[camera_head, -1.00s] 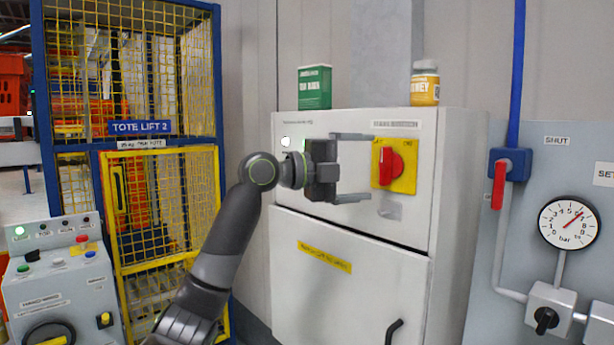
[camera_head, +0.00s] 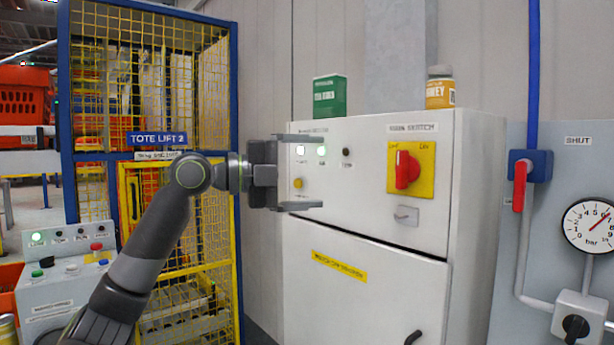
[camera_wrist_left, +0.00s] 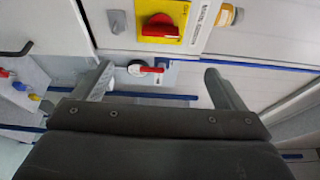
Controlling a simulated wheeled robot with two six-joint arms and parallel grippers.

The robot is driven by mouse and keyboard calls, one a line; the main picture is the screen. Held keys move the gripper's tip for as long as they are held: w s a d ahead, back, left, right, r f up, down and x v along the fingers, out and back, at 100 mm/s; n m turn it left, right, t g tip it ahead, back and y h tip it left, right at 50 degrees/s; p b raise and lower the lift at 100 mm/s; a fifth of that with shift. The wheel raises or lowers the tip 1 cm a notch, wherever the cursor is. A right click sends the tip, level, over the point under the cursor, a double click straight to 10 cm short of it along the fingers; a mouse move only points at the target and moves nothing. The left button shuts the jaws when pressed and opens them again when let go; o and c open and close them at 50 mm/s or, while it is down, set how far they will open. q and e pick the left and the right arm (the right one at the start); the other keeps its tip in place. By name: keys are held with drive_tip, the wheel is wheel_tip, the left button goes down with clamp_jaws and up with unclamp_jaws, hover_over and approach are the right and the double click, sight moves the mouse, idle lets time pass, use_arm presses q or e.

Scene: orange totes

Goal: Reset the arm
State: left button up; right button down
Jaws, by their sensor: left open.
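My left arm (camera_head: 150,235) comes up from the lower left in the head view. My left gripper (camera_head: 302,172) is open and empty, its two fingers pointing right in front of the grey cabinet's left side. In the left wrist view its fingers (camera_wrist_left: 165,85) are spread wide with nothing between them. The cabinet (camera_head: 365,290) has a red rotary switch (camera_head: 406,170) on a yellow plate, to the right of the fingertips and apart from them. The switch also shows in the left wrist view (camera_wrist_left: 158,28). My right gripper is not in view.
A green box (camera_head: 329,97) and a yellow-labelled jar (camera_head: 440,90) stand on the cabinet. A caged tote lift (camera_head: 150,60) and a control box (camera_head: 62,290) are on the left. A blue pipe with a red-handled valve (camera_head: 519,185) and a gauge (camera_head: 590,226) are on the right.

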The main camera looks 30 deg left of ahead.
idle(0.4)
